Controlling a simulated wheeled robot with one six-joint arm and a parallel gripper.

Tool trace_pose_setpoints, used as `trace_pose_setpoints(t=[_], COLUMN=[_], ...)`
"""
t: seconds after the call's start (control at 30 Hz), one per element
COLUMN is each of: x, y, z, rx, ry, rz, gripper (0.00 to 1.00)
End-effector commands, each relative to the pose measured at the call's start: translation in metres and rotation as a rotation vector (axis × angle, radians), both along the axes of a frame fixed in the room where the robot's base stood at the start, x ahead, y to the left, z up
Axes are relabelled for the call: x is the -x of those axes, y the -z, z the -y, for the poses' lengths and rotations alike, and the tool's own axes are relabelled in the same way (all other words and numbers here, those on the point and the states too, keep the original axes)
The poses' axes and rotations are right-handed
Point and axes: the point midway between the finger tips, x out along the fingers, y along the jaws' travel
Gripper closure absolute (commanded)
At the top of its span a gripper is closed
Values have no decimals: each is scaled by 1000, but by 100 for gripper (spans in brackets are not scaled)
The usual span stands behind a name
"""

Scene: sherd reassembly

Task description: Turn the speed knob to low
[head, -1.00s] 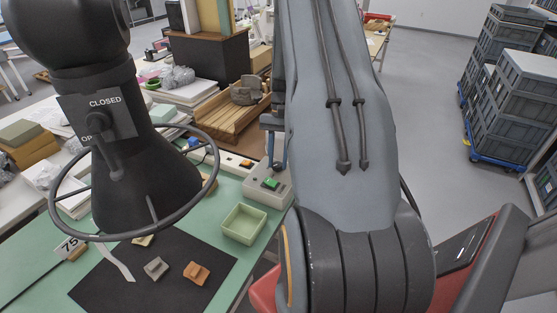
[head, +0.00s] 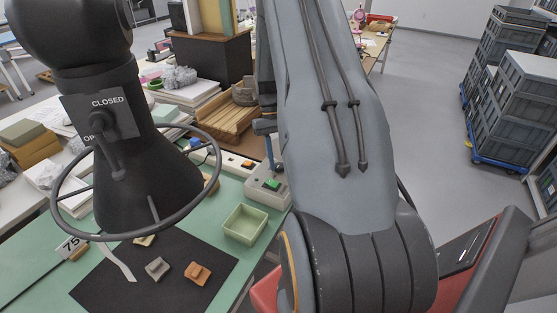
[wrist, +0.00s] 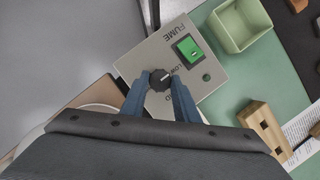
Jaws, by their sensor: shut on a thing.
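The speed knob (wrist: 160,80) is a small dark round knob on a pale grey control box (wrist: 145,58), seen in the wrist view. A light mark on it appears to point toward the printed word LOW, partly covered. My gripper (wrist: 160,92) has its two blue fingers closed on either side of the knob. The box carries the label FUME and a green switch (wrist: 189,48). In the head view the box (head: 254,190) sits at the bench edge, with my gripper (head: 270,160) over it; the knob is not clear there.
A pale green tray (head: 245,224) stands close to the box. A black mat (head: 190,250) holds several sherds. A large dark handwheel (head: 130,236) stands at the left. A wooden crate (head: 225,125) lies behind.

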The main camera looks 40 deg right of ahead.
Motion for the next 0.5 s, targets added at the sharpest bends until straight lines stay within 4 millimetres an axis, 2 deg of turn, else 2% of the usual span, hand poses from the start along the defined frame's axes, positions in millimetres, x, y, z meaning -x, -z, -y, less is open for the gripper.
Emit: trace_pose_setpoints(t=[0.33, 0.37, 0.43, 0.5], x=[1, 1, 1, 1], y=[0, 0, 0, 0], z=[1, 1, 0, 0], rx=[0, 0, 0, 1], ry=[-4, -4, -4, -3], rz=[-1, -1, -1, -1], gripper=[95, 69, 57, 54])
